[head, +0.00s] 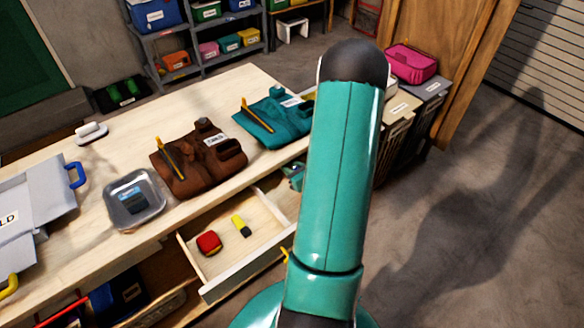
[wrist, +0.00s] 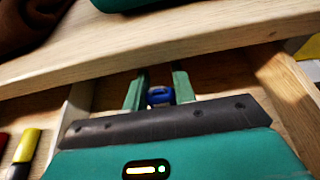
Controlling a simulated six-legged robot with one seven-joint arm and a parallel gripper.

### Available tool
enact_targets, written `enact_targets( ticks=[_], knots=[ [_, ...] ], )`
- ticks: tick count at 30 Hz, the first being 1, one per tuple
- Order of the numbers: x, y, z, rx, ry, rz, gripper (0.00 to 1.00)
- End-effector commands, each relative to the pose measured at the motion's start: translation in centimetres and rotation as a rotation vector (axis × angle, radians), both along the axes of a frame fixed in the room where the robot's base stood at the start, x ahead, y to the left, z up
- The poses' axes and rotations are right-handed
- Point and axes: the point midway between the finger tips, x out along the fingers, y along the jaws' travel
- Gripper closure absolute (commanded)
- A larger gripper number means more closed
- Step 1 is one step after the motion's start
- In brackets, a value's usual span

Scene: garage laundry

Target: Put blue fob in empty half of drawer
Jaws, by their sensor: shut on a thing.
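The blue fob (wrist: 160,95) sits between the two green fingers of my gripper (wrist: 161,76), which is shut on it. The open drawer (head: 238,274) juts out from the workbench. In the wrist view a pale divider (wrist: 76,112) splits it. The left half holds a red object (head: 208,243) and a yellow-and-black marker (head: 241,226). My gripper is over or inside the right half, where I see no other object. Its exact height above the drawer floor is unclear. In the head view my arm covers the right part of the drawer and the fob.
The workbench edge (wrist: 160,58) runs just beyond my fingertips. On the bench are a brown tool pouch (head: 195,170), a teal pouch (head: 268,122), a metal tray (head: 132,213) with a dark blue item and a grey box (head: 38,215). The drawer's right wall (wrist: 285,85) is close by.

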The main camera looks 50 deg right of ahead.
Motion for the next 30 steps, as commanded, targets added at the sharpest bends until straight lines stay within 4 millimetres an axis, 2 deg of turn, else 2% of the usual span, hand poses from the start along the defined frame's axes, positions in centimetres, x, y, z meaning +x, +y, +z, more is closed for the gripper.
enact_targets(
  ticks=[2,3,6,18,23,30],
  knots=[
    [0.0,0.0,-0.3,0.001,0.000,0.000,0.95],
    [0.0,0.0,-0.3,0.000,0.000,0.000,0.70],
    [0.0,0.0,-0.2,0.000,0.000,0.000,0.52],
    [-0.3,0.1,0.2,0.000,0.001,-0.001,0.52],
    [-2.7,0.5,1.2,0.000,0.002,-0.003,0.52],
    [-7.5,1.6,3.3,-0.001,0.000,-0.004,0.52]
  ],
)
